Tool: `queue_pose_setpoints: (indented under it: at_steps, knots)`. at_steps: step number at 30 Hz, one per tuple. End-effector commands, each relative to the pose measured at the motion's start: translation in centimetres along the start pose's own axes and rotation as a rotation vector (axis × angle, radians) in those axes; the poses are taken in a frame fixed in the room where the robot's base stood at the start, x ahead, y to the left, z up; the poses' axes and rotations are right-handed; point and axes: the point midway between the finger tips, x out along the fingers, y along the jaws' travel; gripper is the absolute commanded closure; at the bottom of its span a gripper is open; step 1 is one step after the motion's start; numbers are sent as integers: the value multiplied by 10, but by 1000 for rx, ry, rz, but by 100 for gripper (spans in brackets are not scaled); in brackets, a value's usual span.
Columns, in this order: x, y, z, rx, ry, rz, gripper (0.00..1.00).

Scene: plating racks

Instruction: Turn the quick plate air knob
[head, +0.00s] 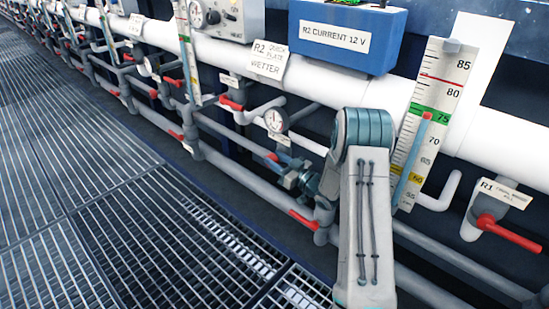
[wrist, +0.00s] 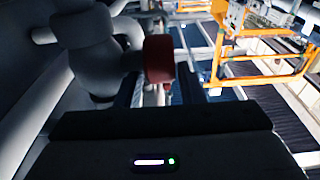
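A dark red round knob or handle end (wrist: 158,58) shows in the wrist view, on a grey valve body and pipe (wrist: 95,45); I cannot tell for sure that it is the quick plate air knob. The dark body of my gripper (wrist: 160,125) fills the bottom of that view, just below the red part; contact cannot be told. Its fingers do not show clearly. In the head view, a white sign (head: 268,58) reads "R2 quick plate wetter", above a round gauge (head: 277,120) and a small red part (head: 272,157). My arm hides some pipework to the right.
A blue box (head: 345,40) marked "R2 current 12 V" sits above the white pipe. Several red valve handles stick out, one (head: 510,234) at right by an R1 tag. Metal floor grating (head: 90,200) is clear at left. An orange frame (wrist: 262,80) stands beyond in the wrist view.

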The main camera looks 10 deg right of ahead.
Motion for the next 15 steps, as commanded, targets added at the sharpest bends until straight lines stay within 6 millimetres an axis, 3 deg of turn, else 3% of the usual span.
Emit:
queue_pose_setpoints:
  at_steps: [9, 15]
  knots:
    - [-52, 2, -2, 2, -2, 4, 65]
    - [-64, 1, -1, 2, 0, 2, 65]
